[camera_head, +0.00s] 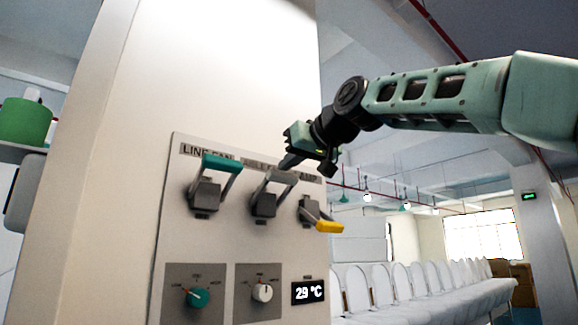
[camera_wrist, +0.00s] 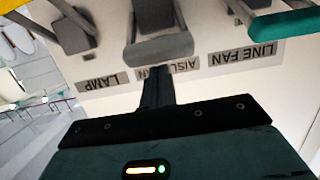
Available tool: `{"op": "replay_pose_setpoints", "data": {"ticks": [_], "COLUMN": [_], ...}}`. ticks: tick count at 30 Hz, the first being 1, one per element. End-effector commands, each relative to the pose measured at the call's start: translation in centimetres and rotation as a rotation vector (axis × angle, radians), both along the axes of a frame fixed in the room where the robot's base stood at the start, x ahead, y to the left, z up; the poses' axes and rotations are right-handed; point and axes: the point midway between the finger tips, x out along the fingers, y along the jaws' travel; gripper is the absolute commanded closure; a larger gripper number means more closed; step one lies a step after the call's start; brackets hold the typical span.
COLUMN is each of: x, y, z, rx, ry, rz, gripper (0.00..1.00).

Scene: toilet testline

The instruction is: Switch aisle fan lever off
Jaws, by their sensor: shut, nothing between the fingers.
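The aisle fan lever (camera_head: 268,191) is the middle of three levers on the wall panel, with a grey handle standing up. It also shows top centre in the wrist view (camera_wrist: 158,47), where the picture is turned upside down. My gripper (camera_head: 290,160) is shut and empty, its fingertips just at the top of the grey handle. In the wrist view the shut fingers (camera_wrist: 157,88) point at the grey handle bar and cover part of the "AISLE FAN" label (camera_wrist: 185,66). I cannot tell whether they touch the bar.
The line fan lever (camera_head: 215,180), teal-handled and raised, is to the left. The lamp lever (camera_head: 318,217), yellow-handled and lowered, is to the right. Below are a teal knob (camera_head: 197,297), a white knob (camera_head: 262,292) and a temperature display (camera_head: 309,292). White toilets (camera_head: 430,285) stand behind.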

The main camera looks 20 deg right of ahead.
Motion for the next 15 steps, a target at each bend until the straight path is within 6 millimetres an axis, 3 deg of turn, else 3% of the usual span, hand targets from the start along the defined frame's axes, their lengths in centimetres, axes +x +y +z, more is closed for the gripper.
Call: {"op": "replay_pose_setpoints", "data": {"ticks": [1, 15], "x": [-0.09, -0.36], "y": [-0.05, -0.14], "z": [-0.71, -0.86], "rx": [0.006, 0.035], "ry": [-0.017, -0.102], "rz": [-0.001, 0.000], "gripper": [1.00, 1.00]}}
